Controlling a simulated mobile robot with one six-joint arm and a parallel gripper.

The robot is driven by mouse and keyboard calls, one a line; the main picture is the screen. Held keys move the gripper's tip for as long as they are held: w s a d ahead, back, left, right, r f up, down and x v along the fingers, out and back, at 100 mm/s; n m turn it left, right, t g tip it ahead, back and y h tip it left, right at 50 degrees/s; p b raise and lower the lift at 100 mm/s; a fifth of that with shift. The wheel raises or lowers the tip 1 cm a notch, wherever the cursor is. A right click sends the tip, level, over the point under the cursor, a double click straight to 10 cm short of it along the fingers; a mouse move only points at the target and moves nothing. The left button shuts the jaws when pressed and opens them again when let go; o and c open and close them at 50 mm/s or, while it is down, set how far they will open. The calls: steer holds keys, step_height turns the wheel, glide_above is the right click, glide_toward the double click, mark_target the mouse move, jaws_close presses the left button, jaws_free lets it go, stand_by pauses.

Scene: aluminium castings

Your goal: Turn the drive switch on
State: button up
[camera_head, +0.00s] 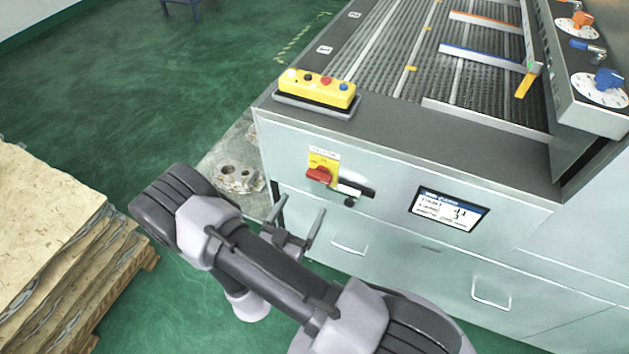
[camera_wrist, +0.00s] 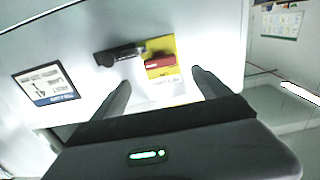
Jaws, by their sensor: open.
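The drive switch (camera_head: 319,174) is a red rotary handle on a yellow plate, on the front panel of the grey machine. In the wrist view the red handle (camera_wrist: 160,65) shows upside down, ahead of my gripper and between the lines of its two fingers. A white label sits by the yellow plate, its text too small to read. My gripper (camera_head: 297,227) is open and empty, below and left of the switch in the head view, apart from it. Its two dark fingers (camera_wrist: 160,84) point toward the panel in the wrist view.
A black handle (camera_wrist: 118,55) sits beside the switch. A display screen (camera_head: 448,209) is on the panel to the right. A yellow button box (camera_head: 315,89) lies on the machine's top edge. Stacked boards (camera_head: 45,235) stand at left. Green floor is free behind.

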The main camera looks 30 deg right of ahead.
mark_target(317, 180)
steer(key=b+x, duration=0.1)
steer(key=x, duration=0.9)
steer(key=shift+w+d, duration=0.15)
steer(key=shift+w, duration=0.05)
steer(key=c, duration=1.4)
